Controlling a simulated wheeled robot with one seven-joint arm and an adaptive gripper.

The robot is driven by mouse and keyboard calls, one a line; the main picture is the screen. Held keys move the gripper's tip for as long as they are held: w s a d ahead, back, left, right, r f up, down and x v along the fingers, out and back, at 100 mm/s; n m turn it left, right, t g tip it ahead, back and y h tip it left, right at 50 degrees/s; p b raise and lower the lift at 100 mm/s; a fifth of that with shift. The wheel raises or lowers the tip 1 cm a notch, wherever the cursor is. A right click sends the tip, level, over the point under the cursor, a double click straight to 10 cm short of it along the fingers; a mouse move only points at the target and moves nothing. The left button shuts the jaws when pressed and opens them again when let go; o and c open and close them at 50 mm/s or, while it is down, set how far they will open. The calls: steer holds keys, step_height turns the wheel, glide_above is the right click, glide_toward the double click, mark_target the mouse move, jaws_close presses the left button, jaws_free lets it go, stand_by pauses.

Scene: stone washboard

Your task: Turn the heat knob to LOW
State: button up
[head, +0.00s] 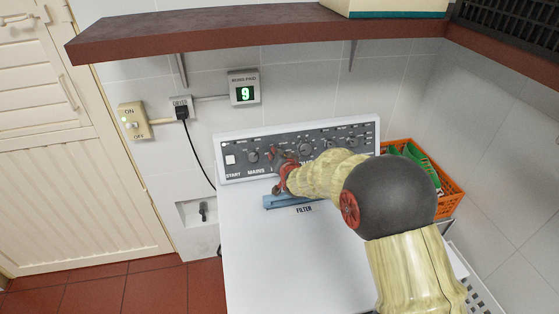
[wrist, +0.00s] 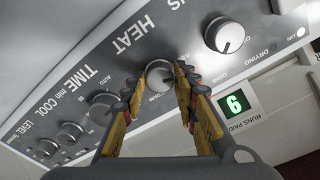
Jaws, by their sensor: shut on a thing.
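The control panel (head: 240,158) is a dark strip with several round knobs on the white machine. In the wrist view, which is turned round, the heat knob (wrist: 160,73) is a pale round dial beside the word HEAT. My gripper (wrist: 160,82) has one finger on each side of this knob and is shut on it. The fingers cover part of its rim. The knob's setting is too small to read. In the head view my gripper (head: 284,174) is at the panel, and it and my arm hide the knob.
A blue filter handle (head: 284,201) lies just below the panel. An orange basket (head: 452,190) stands right of the machine. A brown shelf (head: 250,35) runs above.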

steer(key=shift+m+b, duration=3.25)
steer(key=shift+m, duration=0.55)
steer(key=o, duration=1.2)
steer(key=shift+c, duration=0.2)
steer(key=shift+r, duration=0.1)
steer(key=v, duration=1.2)
steer(key=shift+a, duration=0.1)
